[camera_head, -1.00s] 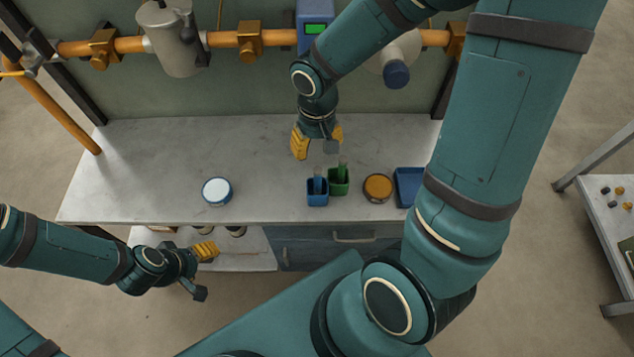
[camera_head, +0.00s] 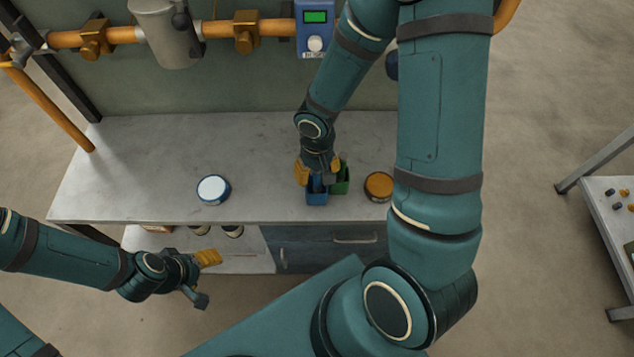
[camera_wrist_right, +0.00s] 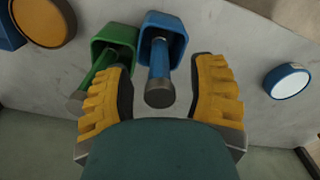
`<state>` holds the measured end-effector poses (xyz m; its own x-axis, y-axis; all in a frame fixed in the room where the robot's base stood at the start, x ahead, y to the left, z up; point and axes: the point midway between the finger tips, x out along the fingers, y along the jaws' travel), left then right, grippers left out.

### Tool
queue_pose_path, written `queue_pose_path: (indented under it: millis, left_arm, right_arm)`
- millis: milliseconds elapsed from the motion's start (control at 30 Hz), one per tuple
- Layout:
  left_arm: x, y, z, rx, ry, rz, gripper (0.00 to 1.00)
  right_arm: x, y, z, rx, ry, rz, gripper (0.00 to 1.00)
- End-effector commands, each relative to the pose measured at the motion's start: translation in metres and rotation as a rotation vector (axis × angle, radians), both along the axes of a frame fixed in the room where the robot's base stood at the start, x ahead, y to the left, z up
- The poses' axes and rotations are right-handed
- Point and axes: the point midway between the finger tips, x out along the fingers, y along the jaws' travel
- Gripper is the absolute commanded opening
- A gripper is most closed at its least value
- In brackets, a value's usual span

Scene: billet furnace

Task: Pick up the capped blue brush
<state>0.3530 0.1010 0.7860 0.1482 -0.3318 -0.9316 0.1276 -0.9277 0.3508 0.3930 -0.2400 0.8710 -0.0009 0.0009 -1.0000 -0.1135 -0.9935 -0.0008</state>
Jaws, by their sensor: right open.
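The blue brush (camera_wrist_right: 160,72) has a dark round cap on its near end and stands in a blue cup (camera_wrist_right: 174,28). The blue cup also shows in the head view (camera_head: 317,199), where my gripper hides the brush. My right gripper (camera_head: 317,176) is open over the blue cup. In the right wrist view, its two yellow-padded fingers (camera_wrist_right: 166,75) lie on either side of the brush's capped end, with gaps on both sides. My left gripper (camera_head: 208,279) is open and empty, in front of the bench.
A green cup (camera_head: 342,178) with a green brush (camera_wrist_right: 96,88) stands close beside the blue cup, and the left-hand finger overlaps this brush in the wrist view. An orange-topped round tin (camera_head: 379,185) is to the right. A white-topped blue tin (camera_head: 213,189) is to the left, with clear bench between.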

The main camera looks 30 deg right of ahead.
Motion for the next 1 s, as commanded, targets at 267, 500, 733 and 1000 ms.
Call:
queue_pose_path:
  millis: [267, 500, 733, 1000]
  left_arm:
    - [-0.0008, -0.0001, -0.0017, 0.0, 0.002, -0.002, 0.66]
    - [-0.0006, -0.0001, -0.0017, 0.0, 0.002, -0.001, 0.66]
    - [-0.0005, -0.0001, -0.0018, 0.0, 0.002, -0.001, 0.66]
    - [0.0002, 0.0, 0.0014, 0.0, 0.0, 0.0, 0.66]
  right_arm:
    - [0.0002, -0.0001, -0.0063, 0.0, -0.001, 0.0, 0.56]
    - [0.0002, 0.0, -0.0061, 0.0, -0.001, 0.0, 0.0]
    - [0.0002, 0.0, -0.0061, 0.0, -0.001, 0.0, 0.0]
    - [0.0007, -0.0001, 0.0022, 0.001, -0.003, -0.001, 0.0]
